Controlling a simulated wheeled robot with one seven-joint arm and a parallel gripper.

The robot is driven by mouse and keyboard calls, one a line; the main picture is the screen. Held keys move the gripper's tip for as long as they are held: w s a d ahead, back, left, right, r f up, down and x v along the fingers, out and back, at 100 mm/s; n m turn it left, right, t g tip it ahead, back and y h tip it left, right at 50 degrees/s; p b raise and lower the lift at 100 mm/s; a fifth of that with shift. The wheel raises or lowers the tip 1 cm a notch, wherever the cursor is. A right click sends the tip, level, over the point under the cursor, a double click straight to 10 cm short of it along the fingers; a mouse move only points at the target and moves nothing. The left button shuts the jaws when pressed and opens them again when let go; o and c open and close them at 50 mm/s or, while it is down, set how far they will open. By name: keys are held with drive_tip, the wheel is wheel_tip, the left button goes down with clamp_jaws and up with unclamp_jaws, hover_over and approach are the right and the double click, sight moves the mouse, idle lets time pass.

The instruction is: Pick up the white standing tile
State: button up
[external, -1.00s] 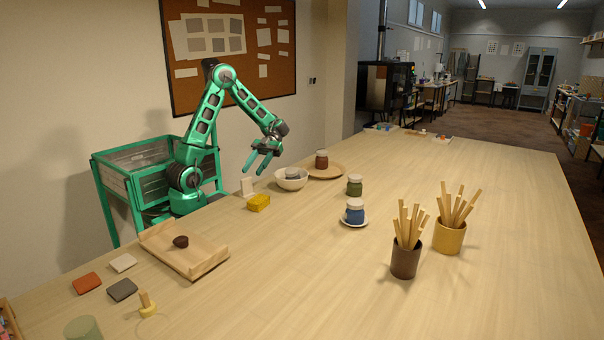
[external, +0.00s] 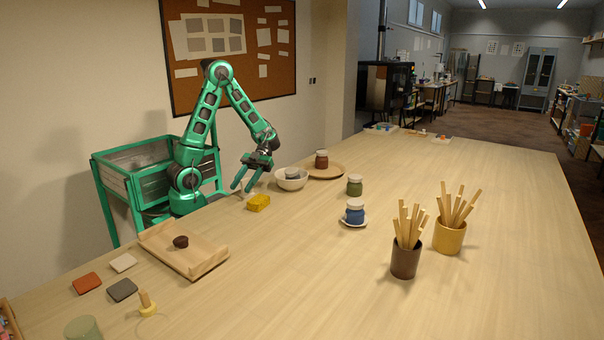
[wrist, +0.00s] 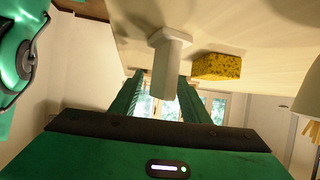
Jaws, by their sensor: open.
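The white standing tile (wrist: 168,62) stands upright on the table, and in the wrist view it shows between my two green fingers. In the external view the tile (external: 246,184) is partly hidden by the fingers. My gripper (external: 243,188) is open and reaches down around the tile from above. In the wrist view my gripper (wrist: 160,82) has a finger on each side of the tile, with no clear contact.
A yellow sponge (external: 259,202) lies close beside the tile and shows in the wrist view (wrist: 217,67). A wooden tray (external: 200,266) lies nearer the camera.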

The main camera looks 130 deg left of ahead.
drive_tip(key=shift+x, duration=0.75)
drive_tip(key=shift+c, duration=0.7)
clamp_jaws()
drive_tip(key=shift+r, duration=0.15)
wheel_tip(320, 180, up, 10)
